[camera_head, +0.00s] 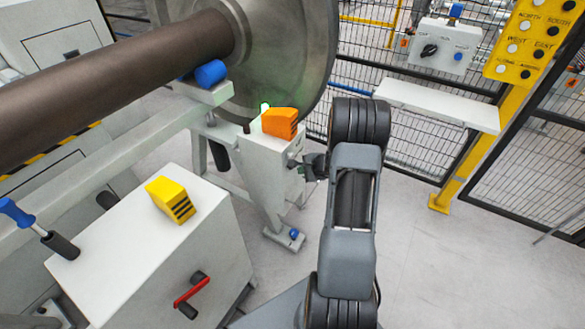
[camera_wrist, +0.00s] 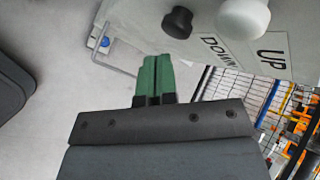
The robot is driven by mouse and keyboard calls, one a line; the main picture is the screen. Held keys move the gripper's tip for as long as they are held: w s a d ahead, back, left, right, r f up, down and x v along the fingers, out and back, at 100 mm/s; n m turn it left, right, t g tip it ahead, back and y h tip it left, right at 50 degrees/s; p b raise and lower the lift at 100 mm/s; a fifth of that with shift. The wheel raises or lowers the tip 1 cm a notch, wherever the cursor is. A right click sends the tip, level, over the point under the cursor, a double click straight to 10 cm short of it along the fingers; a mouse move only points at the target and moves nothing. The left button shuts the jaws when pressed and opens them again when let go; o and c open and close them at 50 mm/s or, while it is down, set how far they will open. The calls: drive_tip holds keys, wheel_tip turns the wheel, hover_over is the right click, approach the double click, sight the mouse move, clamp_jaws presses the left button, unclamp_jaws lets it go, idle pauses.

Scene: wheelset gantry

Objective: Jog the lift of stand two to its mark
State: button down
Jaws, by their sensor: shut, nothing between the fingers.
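A pale stand (camera_head: 262,172) stands under the large wheel, with an orange block (camera_head: 280,124) and a small green light (camera_head: 265,107) on top. Its number cannot be read. In the wrist view, its panel carries a black button (camera_wrist: 176,22) by the label DOWN (camera_wrist: 217,48) and a white button (camera_wrist: 243,18) by the label UP (camera_wrist: 273,55). My gripper (camera_wrist: 157,62) is shut and empty, its green fingertips just short of the black button in the picture; I cannot tell whether they touch. In the head view my gripper (camera_head: 305,166) is at the stand's right side. No lift mark is clear.
A brown axle (camera_head: 120,85) crosses above. A shelf (camera_head: 437,106), control box (camera_head: 446,45) and mesh fence are at right. The right floor is clear.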

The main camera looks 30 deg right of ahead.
drive_tip(key=shift+w, duration=0.15)
drive_tip(key=shift+w+a+b, duration=0.2)
drive_tip(key=shift+w+b, duration=0.05)
drive_tip(key=shift+b, duration=0.15)
drive_tip(key=shift+w+a, duration=0.25)
drive_tip(key=shift+w, duration=0.15)
idle(2.0)
drive_tip(key=shift+s+d+b, duration=0.1)
drive_tip(key=shift+s+b, duration=0.05)
drive_tip(key=shift+b, duration=0.15)
idle(4.1)
drive_tip(key=shift+s+d, duration=0.35)
drive_tip(key=shift+s, duration=0.3)
drive_tip(key=shift+b, duration=0.3)
